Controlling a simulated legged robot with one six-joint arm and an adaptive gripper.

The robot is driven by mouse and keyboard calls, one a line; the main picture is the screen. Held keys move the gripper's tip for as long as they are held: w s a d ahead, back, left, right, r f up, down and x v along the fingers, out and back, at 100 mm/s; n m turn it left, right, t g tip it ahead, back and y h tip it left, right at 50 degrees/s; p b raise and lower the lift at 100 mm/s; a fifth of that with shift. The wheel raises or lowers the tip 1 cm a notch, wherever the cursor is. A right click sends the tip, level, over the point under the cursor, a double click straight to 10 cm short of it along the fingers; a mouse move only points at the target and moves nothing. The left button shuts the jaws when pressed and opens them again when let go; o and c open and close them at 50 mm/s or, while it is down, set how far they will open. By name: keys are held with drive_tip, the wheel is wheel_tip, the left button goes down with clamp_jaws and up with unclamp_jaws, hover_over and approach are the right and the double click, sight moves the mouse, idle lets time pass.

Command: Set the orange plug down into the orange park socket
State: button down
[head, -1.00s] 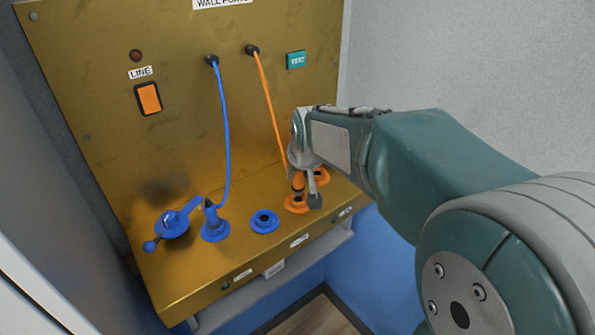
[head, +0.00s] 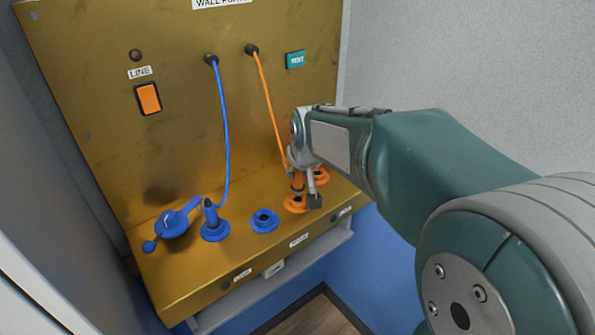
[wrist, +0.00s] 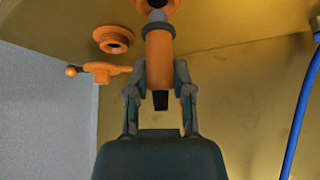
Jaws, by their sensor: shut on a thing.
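The orange plug (wrist: 159,58) is between the fingers of my gripper (wrist: 158,95), which is shut on it. In the head view the plug (head: 298,182) is upright over the front orange socket (head: 296,205), partly hidden by my gripper (head: 306,185). In the wrist view its grey tip meets the orange socket (wrist: 158,5) at the top edge; how deep it sits I cannot tell. A second orange socket (wrist: 115,39) is empty beside it. The labels are too small to tell which socket is the park one.
An orange lever (wrist: 97,70) is near the empty orange socket. On the ledge to the left are a blue plug (head: 210,215) standing in a blue socket, an empty blue socket (head: 264,220) and a blue lever (head: 175,222). The orange cable (head: 268,100) runs down from the brass panel.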

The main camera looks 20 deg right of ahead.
drive_tip(key=shift+f, duration=1.3)
idle(0.9)
drive_tip(key=shift+c, duration=2)
unclamp_jaws()
drive_tip(key=v, duration=1.1)
drive_tip(key=s+f, duration=0.3)
drive_tip(key=s, duration=0.6)
drive_tip(key=s+f, duration=0.3)
drive_tip(key=s, duration=0.7)
drive_tip(key=shift+g, duration=0.3)
drive_tip(key=shift+s, duration=0.1)
